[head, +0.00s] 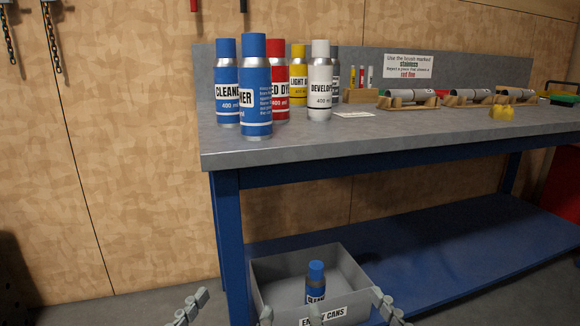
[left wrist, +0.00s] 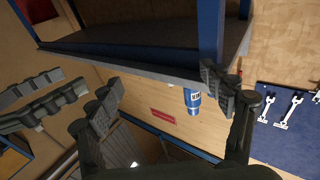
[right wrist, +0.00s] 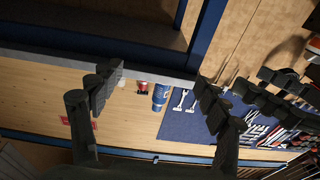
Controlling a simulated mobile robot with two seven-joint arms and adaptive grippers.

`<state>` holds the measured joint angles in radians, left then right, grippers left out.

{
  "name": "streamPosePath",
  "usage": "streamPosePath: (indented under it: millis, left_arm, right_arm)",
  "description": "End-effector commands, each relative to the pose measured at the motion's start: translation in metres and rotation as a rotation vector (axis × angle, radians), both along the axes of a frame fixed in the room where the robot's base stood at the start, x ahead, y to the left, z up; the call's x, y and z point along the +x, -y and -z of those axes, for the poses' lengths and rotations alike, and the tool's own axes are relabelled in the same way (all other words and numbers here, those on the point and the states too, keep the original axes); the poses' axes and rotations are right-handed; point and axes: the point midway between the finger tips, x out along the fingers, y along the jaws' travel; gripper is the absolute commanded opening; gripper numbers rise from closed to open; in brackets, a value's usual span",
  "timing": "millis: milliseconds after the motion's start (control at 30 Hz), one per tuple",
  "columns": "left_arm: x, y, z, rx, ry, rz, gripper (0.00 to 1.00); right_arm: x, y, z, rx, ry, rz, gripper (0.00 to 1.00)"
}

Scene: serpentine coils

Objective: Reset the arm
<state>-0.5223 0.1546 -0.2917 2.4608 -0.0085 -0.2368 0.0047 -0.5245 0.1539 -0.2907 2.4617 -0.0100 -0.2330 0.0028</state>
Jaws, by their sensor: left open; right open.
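My left gripper (head: 227,311) shows at the bottom edge of the head view with its fingers spread. My right gripper (head: 352,311) is beside it, also spread, in front of the grey bin. Both are empty and low in the head view, and my arms behind them are out of frame. In the left wrist view the fingers of my left gripper (left wrist: 167,98) are wide apart with nothing between them at close range. In the right wrist view my right gripper (right wrist: 160,94) is likewise open and empty.
A grey bin (head: 280,285) holding a blue can (head: 315,283) stands just ahead, by the blue lower shelf (head: 440,240). Above, the grey bench top (head: 400,132) carries several spray cans, including a front blue one (head: 256,90), and wooden cradles (head: 405,103). The floor at left looks clear.

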Motion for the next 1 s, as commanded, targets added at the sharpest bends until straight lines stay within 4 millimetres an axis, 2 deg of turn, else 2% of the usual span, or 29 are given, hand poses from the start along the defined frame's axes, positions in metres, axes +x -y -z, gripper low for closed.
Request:
streamPosePath:
  millis: [200, 333, 467, 500, 600, 700, 767, 1000]
  left_arm:
    - [0.013, -0.023, 0.072, 0.124, -0.273, -0.047, 0.80]
    - [0.008, -0.050, 0.130, 0.211, -0.494, -0.089, 0.80]
    - [-0.020, -0.095, 0.197, 0.313, -0.790, -0.152, 0.80]
    - [-0.033, -0.111, 0.216, 0.342, -0.885, -0.174, 0.80]
    - [-0.069, -0.144, 0.253, 0.397, -1.094, -0.222, 0.80]
    - [-0.098, -0.168, 0.273, 0.430, -1.244, -0.255, 0.80]
    - [-0.111, -0.177, 0.281, 0.442, -1.304, -0.268, 0.80]
    - [-0.111, -0.177, 0.281, 0.442, -1.304, -0.268, 0.80]
  right_arm:
    - [0.013, 0.023, 0.073, -0.122, -0.277, 0.045, 0.76]
    - [0.008, 0.050, 0.131, -0.209, -0.498, 0.088, 0.76]
    - [-0.019, 0.094, 0.198, -0.311, -0.795, 0.152, 0.76]
    - [-0.033, 0.110, 0.217, -0.339, -0.890, 0.174, 0.76]
    - [-0.068, 0.144, 0.253, -0.394, -1.098, 0.221, 0.76]
    - [-0.098, 0.167, 0.274, -0.428, -1.247, 0.256, 0.76]
    - [-0.111, 0.176, 0.282, -0.439, -1.308, 0.268, 0.76]
    - [-0.111, 0.176, 0.282, -0.439, -1.308, 0.268, 0.76]
